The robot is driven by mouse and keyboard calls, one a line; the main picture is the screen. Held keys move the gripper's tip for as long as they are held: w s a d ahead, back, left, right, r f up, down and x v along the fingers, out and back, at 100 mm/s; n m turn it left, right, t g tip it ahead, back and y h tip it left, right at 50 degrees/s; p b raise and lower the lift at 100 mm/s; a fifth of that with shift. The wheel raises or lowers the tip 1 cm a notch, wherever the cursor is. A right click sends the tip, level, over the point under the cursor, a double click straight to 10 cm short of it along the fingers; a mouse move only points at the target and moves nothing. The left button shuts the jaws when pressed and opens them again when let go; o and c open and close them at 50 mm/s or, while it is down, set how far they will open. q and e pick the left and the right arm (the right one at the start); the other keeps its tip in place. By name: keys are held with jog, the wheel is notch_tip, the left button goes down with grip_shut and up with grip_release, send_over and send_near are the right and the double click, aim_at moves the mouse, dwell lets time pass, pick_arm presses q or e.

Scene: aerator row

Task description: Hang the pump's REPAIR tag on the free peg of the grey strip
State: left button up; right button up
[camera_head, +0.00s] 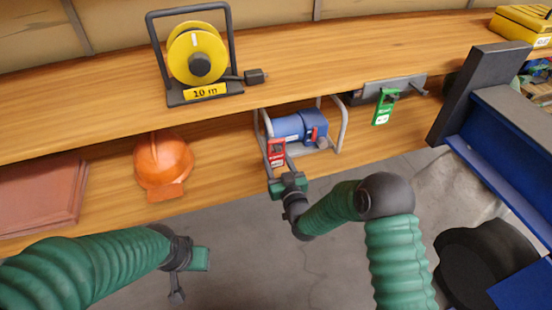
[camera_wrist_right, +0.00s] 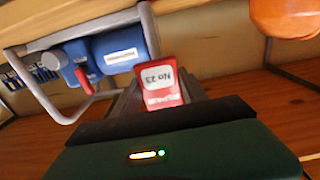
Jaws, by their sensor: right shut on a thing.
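My right gripper (camera_head: 281,174) is shut on a red tag (camera_head: 276,153) with a white label, at the front left of the pump. The tag also shows upside down in the right wrist view (camera_wrist_right: 160,84). The blue pump (camera_head: 299,128) sits in a grey tube frame on the lower shelf. I cannot tell whether the tag still touches the frame. The grey strip (camera_head: 402,84) is on the upper shelf's front edge, right of the pump. A green tag (camera_head: 384,107) hangs on it; a bare peg (camera_head: 421,92) shows at its right. My left gripper (camera_head: 187,272) is low at left, its jaws unclear.
A yellow cable reel (camera_head: 197,54) stands on the upper shelf. An orange helmet (camera_head: 162,162) and reddish-brown sheets (camera_head: 42,196) lie on the lower shelf. A dark post (camera_head: 477,92) with a blue beam stands right of the strip.

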jog(key=p+v, duration=0.2)
jog(key=v, duration=0.5)
jog(key=shift+s, duration=0.15)
dwell(0.7)
dwell(0.4)
jog(key=s+d+r+m+h+p, duration=0.25)
jog(key=s+d, duration=0.25)
jog(key=d, duration=0.3)
jog(key=s+d+r+m+h+p, duration=0.1)
jog(key=s+d+h, duration=0.3)
jog(key=d, duration=0.5)
notch_tip(320, 180, up, 38)
jog(key=p, duration=3.7)
jog(key=shift+s+t+y, duration=0.4)
jog(key=shift+y, duration=0.05)
